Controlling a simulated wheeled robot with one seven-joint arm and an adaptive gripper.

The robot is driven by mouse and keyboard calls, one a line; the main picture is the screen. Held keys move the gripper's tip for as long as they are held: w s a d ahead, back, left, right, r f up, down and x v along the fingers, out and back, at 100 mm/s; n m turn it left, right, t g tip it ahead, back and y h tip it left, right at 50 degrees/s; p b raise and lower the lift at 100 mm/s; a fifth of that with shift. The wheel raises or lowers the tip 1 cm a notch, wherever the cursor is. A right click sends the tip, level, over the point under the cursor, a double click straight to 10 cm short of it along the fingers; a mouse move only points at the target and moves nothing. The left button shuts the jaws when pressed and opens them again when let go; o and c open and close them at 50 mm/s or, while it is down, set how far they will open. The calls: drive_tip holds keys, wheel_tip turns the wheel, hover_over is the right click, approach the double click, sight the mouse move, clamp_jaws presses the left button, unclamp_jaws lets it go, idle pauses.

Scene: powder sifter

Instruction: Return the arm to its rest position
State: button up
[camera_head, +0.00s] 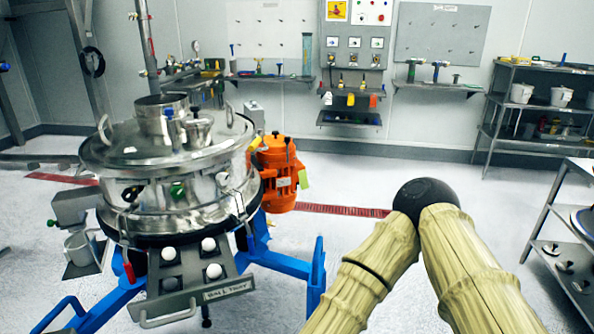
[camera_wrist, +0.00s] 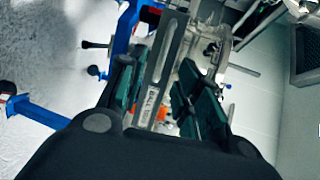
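My arm shows in the head view as two pale sleeved links (camera_head: 455,270) meeting at a black elbow joint at right of centre. My gripper is outside the head view. In the wrist view my gripper (camera_wrist: 160,95) has its two dark green fingers apart, with nothing seen held between them. The steel ball tray (camera_head: 235,268) is at the front of the sifter (camera_head: 180,185) in the head view, with several white balls on it. The labelled tray (camera_wrist: 152,108) also shows in the wrist view, behind the gap between the fingers.
The sifter stands on blue legs (camera_head: 290,264) with an orange motor (camera_head: 280,165) on its right side. Shelving (camera_head: 536,100) stands at the back right, and a steel rack (camera_head: 555,215) is at the right edge. The pale floor between is mostly clear.

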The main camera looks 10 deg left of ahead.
drive_tip(key=s+d+f+n+g+h+p, duration=0.1)
drive_tip(key=d+f+n+g+h+p, duration=0.4)
drive_tip(key=d+f, duration=1.45)
drive_tip(key=s+d+f+n+g+h, duration=0.1)
drive_tip(key=s+d+f+g+h, duration=0.1)
drive_tip(key=d, duration=0.8)
drive_tip(key=s+d+f+n+g+h, duration=0.1)
drive_tip(key=s+d+f+g+h, duration=0.1)
drive_tip(key=d, duration=0.8)
drive_tip(key=s+d+f+n+g+h, duration=0.1)
drive_tip(key=s+d+f+n+g, duration=0.1)
drive_tip(key=d, duration=0.8)
wheel_tip(320, 180, down, 3)
drive_tip(key=shift+s+r+h, duration=0.1)
drive_tip(key=shift+s+h, duration=0.3)
drive_tip(key=shift+s, duration=0.5)
